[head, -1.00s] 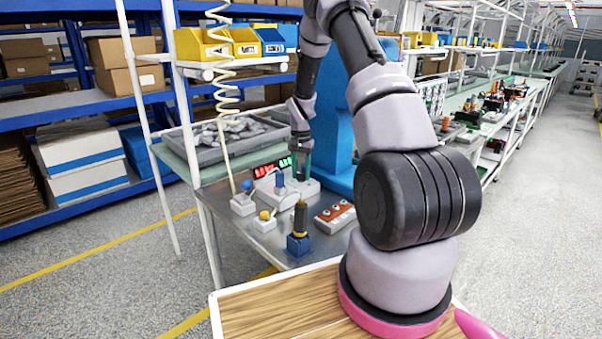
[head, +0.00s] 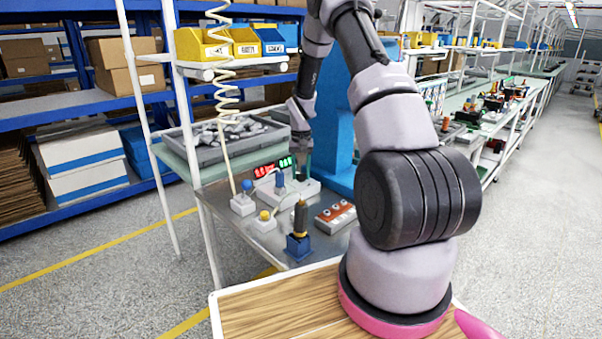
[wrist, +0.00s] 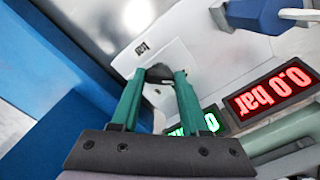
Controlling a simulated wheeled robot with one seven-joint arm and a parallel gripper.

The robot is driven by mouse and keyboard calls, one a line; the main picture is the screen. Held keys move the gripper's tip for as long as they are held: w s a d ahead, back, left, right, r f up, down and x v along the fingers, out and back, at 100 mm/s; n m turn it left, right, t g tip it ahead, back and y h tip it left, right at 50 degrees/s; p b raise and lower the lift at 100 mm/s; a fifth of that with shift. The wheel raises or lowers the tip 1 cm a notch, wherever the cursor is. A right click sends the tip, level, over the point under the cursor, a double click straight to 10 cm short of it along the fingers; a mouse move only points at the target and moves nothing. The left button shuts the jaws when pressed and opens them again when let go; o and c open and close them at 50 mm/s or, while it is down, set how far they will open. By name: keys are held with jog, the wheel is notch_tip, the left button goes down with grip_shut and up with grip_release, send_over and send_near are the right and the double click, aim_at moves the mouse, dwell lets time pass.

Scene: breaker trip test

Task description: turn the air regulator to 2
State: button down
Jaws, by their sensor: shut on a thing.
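My gripper (wrist: 161,76) has its two green fingers closed on a small dark knob (wrist: 160,73), apparently the air regulator's, on a white plate (wrist: 198,68) with a small printed label. The fingers cover much of the knob, and its setting cannot be read. A red display (wrist: 272,92) in the wrist view reads 0.0 bar, upside down. A green display (wrist: 205,124) beside it is partly hidden by a finger; a 0 shows. In the head view the gripper is small at the back of the metal bench, and the displays (head: 265,171) stand just left of it.
A blue-handled part (wrist: 262,15) is close by at the wrist view's top right. A blue column (head: 341,140) stands right.

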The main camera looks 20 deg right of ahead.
jog(key=shift+c, duration=2)
grip_release()
notch_tip(320, 180, up, 11)
notch_tip(320, 180, up, 13)
jog(key=t, duration=0.2)
send_over(301, 174)
jog(key=s+a, duration=0.3)
jog(key=s, duration=0.2)
jog(key=s+a+r+t+y, duration=0.1)
jog(key=s+a+r+t, duration=0.3)
jog(key=s+r, duration=1)
jog(key=s+a+t+y, duration=0.1)
jog(key=s+a, duration=0.2)
jog(key=s, duration=1)
jog(key=shift+s+r, duration=0.2)
jog(key=shift+s, duration=0.15)
